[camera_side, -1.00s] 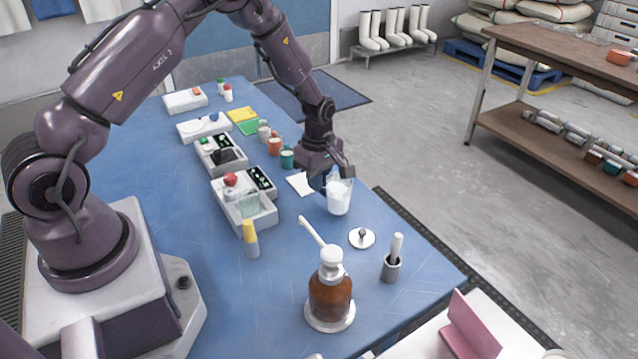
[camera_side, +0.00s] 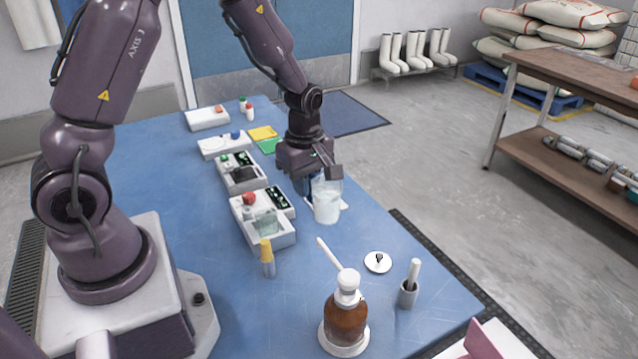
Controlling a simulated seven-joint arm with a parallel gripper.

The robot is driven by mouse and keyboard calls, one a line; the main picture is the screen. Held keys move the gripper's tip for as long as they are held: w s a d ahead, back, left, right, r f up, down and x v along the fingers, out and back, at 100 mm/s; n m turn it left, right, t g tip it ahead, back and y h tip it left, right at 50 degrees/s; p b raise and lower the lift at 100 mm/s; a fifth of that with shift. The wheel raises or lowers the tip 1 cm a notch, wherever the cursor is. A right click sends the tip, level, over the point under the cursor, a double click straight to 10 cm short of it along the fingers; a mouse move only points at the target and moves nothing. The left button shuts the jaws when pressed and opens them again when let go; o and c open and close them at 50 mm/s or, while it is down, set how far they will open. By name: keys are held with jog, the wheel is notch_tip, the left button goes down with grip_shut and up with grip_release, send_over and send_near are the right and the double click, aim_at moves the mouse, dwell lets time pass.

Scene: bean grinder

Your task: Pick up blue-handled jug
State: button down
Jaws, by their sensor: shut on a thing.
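The fingertips are partly hidden, so the exact contact is unclear. I cannot tell whether the jug's base touches the table.
White-cased devices (camera_side: 268,239) line the left.

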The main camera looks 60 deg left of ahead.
jog(key=shift+s+d+r, duration=0.2)
jog(key=shift+s+r, duration=0.2)
jog(key=shift+s, duration=0.5)
jog(key=shift+s+d+r, duration=0.25)
jog(key=shift+s+r, duration=0.15)
jog(key=shift+s, duration=0.45)
jog(key=shift+s+d+r, duration=0.2)
jog(key=shift+s+r, duration=0.2)
jog(key=shift+s, duration=0.5)
